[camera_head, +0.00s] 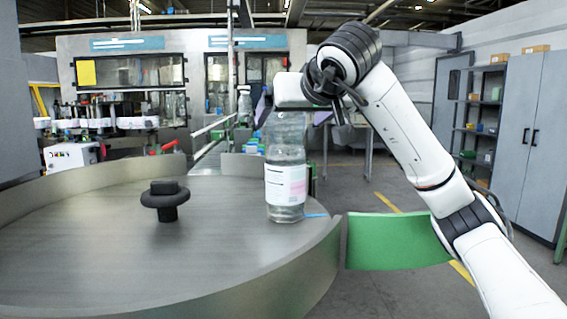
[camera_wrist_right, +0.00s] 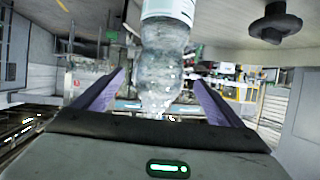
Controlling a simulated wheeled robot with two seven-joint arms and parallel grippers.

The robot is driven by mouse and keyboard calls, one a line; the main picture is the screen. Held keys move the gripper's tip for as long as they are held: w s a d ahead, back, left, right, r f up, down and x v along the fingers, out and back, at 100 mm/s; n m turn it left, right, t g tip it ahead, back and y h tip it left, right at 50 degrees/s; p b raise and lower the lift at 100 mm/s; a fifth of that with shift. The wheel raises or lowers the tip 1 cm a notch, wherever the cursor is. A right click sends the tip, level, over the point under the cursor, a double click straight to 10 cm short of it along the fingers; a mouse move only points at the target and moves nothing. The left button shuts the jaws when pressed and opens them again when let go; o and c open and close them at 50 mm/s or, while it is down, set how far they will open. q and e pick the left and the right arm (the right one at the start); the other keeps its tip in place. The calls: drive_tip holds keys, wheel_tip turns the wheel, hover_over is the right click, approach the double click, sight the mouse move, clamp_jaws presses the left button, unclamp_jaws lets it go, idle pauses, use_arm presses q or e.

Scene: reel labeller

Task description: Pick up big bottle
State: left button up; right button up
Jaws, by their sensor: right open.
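The big bottle (camera_head: 286,154), clear with a white and pink label, stands upright on the round metal table (camera_head: 110,235), near its right edge. My right gripper (camera_head: 291,114) is at the bottle's top, with its purple fingers open on either side of it. In the right wrist view the bottle (camera_wrist_right: 163,68) hangs in from the top of the picture, its narrow neck end between the spread fingers of the gripper (camera_wrist_right: 162,88). Gaps show on both sides, and I cannot tell if the bottle touches the gripper body. My left gripper is not in view.
A black knob (camera_head: 166,201) rises from the table left of the bottle. The table has a raised metal rim and a green panel (camera_head: 397,241) at its right. A conveyor and machines stand behind. The table surface around the bottle is clear.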

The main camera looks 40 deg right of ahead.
drive_tip(key=x, duration=0.5)
drive_tip(key=shift+w+d+f, duration=0.15)
drive_tip(key=shift+w, duration=0.05)
drive_tip(key=c, duration=2.1)
drive_tip(key=shift+r, duration=0.35)
drive_tip(key=shift+c, duration=0.3)
